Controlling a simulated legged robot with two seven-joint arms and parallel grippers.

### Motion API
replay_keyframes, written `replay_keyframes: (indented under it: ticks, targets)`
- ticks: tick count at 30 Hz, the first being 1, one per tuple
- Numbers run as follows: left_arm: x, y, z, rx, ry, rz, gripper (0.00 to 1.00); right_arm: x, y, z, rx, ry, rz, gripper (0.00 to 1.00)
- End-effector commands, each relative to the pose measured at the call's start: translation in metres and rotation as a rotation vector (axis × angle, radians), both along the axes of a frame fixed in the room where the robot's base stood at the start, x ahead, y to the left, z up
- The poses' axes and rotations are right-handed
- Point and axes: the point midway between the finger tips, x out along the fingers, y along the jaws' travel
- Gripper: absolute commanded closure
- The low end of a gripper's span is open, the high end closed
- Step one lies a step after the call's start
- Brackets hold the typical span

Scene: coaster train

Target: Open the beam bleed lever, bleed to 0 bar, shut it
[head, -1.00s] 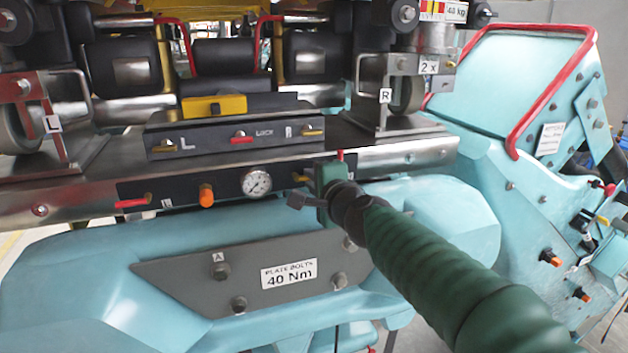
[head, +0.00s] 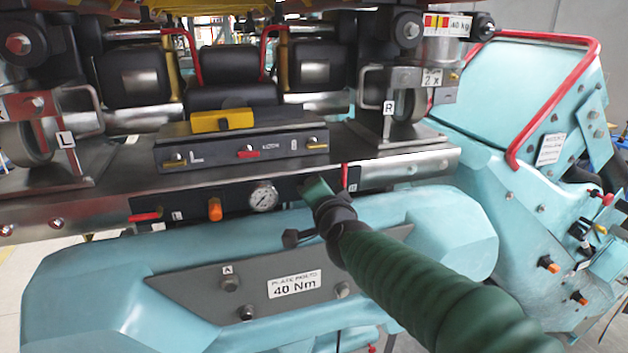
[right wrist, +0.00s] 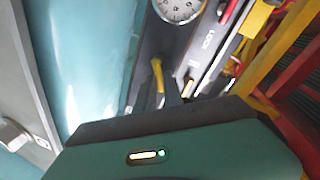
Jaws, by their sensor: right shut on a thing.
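The black beam panel (head: 180,211) runs along the front of the steel beam. It carries a round white gauge (head: 263,196), which also shows at the top of the right wrist view (right wrist: 180,6); its needle is too small to read. My right gripper (head: 312,192) is at the panel just right of the gauge. In the right wrist view its dark fingertips (right wrist: 172,92) meet a yellow lever (right wrist: 157,75), and it appears shut on this lever. The head view hides this lever behind the gripper. My left gripper is not in view.
On the panel are a red lever (head: 145,217), an orange knob (head: 215,210) and an upright red lever (head: 345,176) close right of my gripper. A lock box (head: 240,145) with small levers sits above. A grey bolted plate (head: 200,290) lies below.

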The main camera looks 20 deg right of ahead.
Motion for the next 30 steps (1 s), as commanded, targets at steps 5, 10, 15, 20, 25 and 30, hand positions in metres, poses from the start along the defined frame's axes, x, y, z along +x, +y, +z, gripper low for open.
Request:
replay_keyframes:
  ticks: [5,10,15,20,25,30]
  targets:
    - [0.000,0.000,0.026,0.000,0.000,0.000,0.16,0.000,0.001,0.014,-0.168,-0.013,-0.006,1.00]
    - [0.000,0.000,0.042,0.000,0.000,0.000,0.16,0.000,0.006,0.017,-0.330,-0.021,-0.005,1.00]
    - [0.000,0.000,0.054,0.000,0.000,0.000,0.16,0.000,0.011,0.019,-0.491,-0.027,-0.006,1.00]
    - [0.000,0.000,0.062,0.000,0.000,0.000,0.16,0.000,0.016,0.020,-0.641,-0.034,-0.005,1.00]
    - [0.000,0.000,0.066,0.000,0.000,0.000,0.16,-0.001,0.021,0.020,-0.783,-0.039,-0.007,1.00]
    - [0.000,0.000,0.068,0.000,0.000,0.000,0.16,-0.001,0.025,0.020,-0.897,-0.046,-0.007,1.00]
